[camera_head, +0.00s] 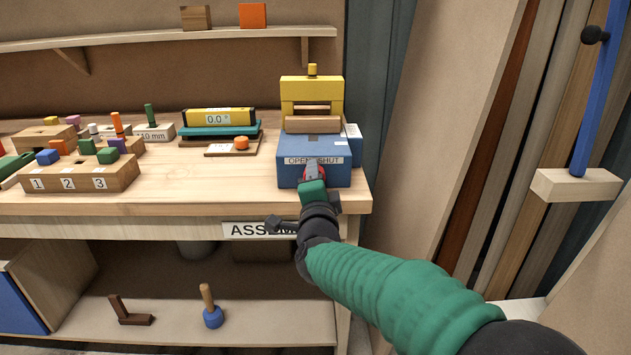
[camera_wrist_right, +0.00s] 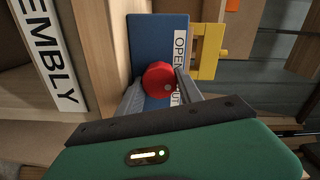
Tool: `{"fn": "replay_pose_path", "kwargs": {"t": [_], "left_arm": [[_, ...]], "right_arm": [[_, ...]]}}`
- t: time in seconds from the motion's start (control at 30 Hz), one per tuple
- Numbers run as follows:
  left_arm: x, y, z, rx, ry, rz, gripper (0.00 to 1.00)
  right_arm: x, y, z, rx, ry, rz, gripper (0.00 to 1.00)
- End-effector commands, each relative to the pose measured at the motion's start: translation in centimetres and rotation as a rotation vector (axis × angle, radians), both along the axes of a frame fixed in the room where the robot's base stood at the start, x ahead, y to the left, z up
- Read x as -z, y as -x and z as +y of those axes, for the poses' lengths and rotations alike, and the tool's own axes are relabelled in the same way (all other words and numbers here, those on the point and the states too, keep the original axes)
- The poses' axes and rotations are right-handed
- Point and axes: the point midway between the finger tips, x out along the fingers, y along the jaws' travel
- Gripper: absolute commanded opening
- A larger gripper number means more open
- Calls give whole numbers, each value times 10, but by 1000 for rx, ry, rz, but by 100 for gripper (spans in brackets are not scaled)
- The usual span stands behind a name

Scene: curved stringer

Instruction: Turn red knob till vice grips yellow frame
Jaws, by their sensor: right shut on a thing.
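The red knob (camera_head: 314,171) is on the front face of the blue vice base (camera_head: 287,176), under an "OPEN SHUT" label. The yellow frame (camera_head: 312,88) stands upright on top of the vice, around wooden blocks (camera_head: 313,124); whether the blocks touch it I cannot tell. My right gripper (camera_head: 314,180) reaches the knob from the front. In the right wrist view, the red knob (camera_wrist_right: 159,82) sits between the two grey fingers of my right gripper (camera_wrist_right: 160,88), which is shut on it. The yellow frame (camera_wrist_right: 208,52) shows there to the right. My left gripper is not in view.
A numbered wooden block (camera_head: 80,178) with coloured pegs, a yellow level (camera_head: 218,117) and a small board with an orange knob (camera_head: 240,143) lie left of the vice on the workbench (camera_head: 220,190). A leaning panel (camera_head: 440,120) stands on the right.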

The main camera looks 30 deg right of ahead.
Motion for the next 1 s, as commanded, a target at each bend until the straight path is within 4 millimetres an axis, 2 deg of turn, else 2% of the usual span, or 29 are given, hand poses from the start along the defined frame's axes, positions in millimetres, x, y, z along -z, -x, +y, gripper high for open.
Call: {"fn": "replay_pose_path", "kwargs": {"t": [0.17,0.2,0.33,0.73,0.87,1.0], "left_arm": [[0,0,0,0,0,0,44],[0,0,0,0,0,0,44],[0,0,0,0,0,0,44],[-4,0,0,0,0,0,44],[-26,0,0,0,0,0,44],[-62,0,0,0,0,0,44]], "right_arm": [[2,0,0,-1,-2,4,2],[2,0,0,-1,-2,4,47],[2,0,0,-1,-1,4,64],[2,0,0,0,14,21,65],[-4,1,-1,1,131,96,65],[-8,1,-1,0,386,255,65]]}}
